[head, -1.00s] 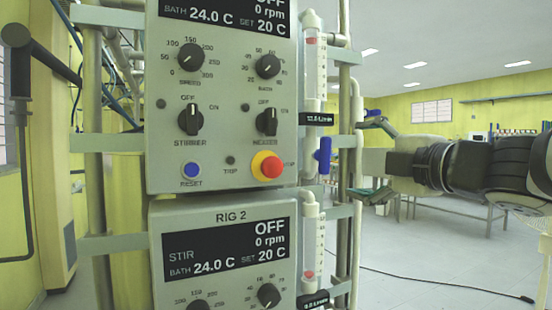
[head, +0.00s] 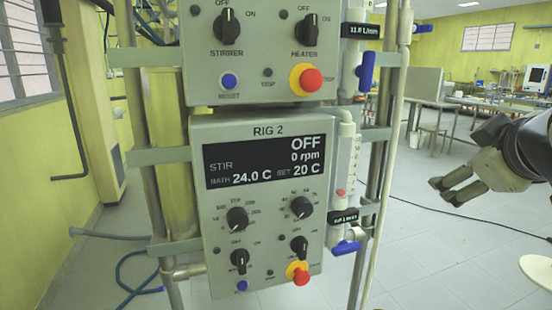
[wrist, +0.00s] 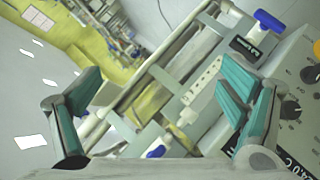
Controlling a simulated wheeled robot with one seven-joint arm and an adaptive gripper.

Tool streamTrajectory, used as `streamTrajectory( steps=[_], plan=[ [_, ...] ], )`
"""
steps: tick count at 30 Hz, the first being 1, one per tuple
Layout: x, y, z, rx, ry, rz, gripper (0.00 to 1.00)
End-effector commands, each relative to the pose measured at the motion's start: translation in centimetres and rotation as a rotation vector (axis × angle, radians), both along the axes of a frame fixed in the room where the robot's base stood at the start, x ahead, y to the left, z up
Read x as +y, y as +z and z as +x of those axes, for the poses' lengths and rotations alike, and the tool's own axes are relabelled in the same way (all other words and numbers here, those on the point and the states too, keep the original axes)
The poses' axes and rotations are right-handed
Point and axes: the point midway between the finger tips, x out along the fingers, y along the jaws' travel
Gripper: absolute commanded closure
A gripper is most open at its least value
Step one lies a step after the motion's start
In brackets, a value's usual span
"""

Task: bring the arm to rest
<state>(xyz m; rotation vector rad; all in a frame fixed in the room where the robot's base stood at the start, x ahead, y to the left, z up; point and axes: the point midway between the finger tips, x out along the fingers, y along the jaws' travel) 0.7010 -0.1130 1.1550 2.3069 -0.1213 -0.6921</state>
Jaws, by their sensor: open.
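My gripper (head: 442,191) is at the right of the head view, to the right of the rig frame and apart from it, with clear air around it. My black arm link (head: 535,150) enters from the right edge. In the wrist view my gripper (wrist: 160,100) shows two green-padded fingers spread wide with nothing held between them. The RIG 2 control box (head: 262,210) stands left of my gripper in the head view. Its display reads OFF, 0 rpm, bath 24.0 C and set 20 C.
An upper control box (head: 262,85) sits above RIG 2. A flowmeter (head: 345,165) and blue valve handles, one at the upper box (head: 366,71) and one lower (head: 346,247), are on the side nearer my gripper. A black cable (head: 430,212) lies on the open floor (head: 435,270).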

Motion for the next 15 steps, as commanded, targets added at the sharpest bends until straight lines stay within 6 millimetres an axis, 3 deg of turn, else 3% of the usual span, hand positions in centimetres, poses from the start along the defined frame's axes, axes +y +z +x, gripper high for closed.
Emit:
streamTrajectory(
  steps=[3, 6, 9, 15],
  plan=[
    [1.1, -5.1, -4.6, 0.171, -0.135, 0.176, 0.1],
    [2.8, -8.9, -8.8, 0.32, -0.229, 0.31, 0.1],
    [4.8, -11.6, -12.5, 0.453, -0.297, 0.412, 0.1],
    [8.5, -15.0, -18.9, 0.675, -0.388, 0.555, 0.1]
  ],
)
